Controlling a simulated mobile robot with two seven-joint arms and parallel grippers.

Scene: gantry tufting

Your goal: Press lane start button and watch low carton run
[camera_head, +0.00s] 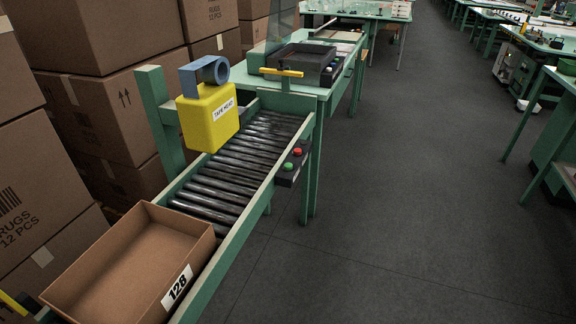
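An open, empty-looking brown carton (115,283) labelled 128 sits at the near end of the roller lane (208,201). A yellow tape head (209,117) stands over the lane, beyond the carton. A dark button box (292,165) is fixed to the lane's right side rail. It carries a green button (288,166) on the near side and a red button (297,152) beyond it. Which one is the lane start button is not labelled legibly. Neither of my grippers shows in the head view.
Stacked large cartons (120,112) crowd the lane's left side. A green table (322,92) with dark equipment (300,63) stands past the lane's far end. The grey floor (405,185) right of the lane is clear. More green tables (550,78) stand at far right.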

